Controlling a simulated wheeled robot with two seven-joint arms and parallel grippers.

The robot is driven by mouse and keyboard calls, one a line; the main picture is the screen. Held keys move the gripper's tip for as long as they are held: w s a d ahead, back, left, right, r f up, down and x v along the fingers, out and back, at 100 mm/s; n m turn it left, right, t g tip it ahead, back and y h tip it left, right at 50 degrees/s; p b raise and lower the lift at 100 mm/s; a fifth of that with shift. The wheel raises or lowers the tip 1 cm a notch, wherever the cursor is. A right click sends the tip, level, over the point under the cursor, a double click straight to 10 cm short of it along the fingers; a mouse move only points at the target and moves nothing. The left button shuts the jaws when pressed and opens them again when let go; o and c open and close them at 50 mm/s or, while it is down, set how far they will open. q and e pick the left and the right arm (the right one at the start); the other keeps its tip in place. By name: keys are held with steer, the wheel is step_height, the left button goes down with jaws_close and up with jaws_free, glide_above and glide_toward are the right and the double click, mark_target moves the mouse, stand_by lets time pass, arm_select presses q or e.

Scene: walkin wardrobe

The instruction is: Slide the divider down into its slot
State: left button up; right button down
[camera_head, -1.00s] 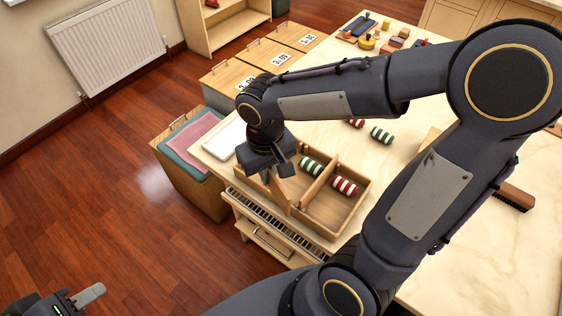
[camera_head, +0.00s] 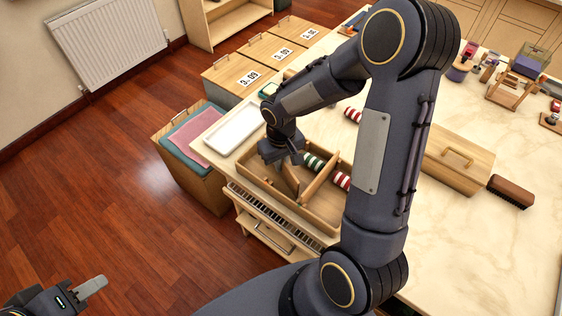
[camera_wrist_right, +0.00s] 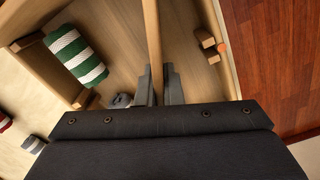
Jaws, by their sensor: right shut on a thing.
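My right gripper (camera_head: 286,163) is shut on the divider (camera_head: 291,181), a thin wooden board, over the left part of the wooden tray (camera_head: 322,225). In the right wrist view the divider (camera_wrist_right: 152,35) shows edge-on between the two fingers (camera_wrist_right: 159,85). A pair of small wooden guide blocks (camera_wrist_right: 208,46) with a gap between them sits on the tray's right wall in that view, apart from the divider. The divider's lower edge and its contact with the tray floor are hidden. My left gripper (camera_head: 88,289) is at the bottom left, far from the tray, and only partly visible.
A fixed partition (camera_head: 320,182) crosses the tray. A green-and-white roll (camera_head: 314,162) and a red-and-white roll (camera_head: 340,180) lie in the tray. A white tray (camera_head: 235,127), a wooden box (camera_head: 455,160) and a brush (camera_head: 511,191) stand on the table. The front-right tabletop is clear.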

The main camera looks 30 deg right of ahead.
steer(key=shift+f, duration=0.1)
steer(key=c, duration=1.6)
jaws_free()
steer(key=shift+o, duration=0.2)
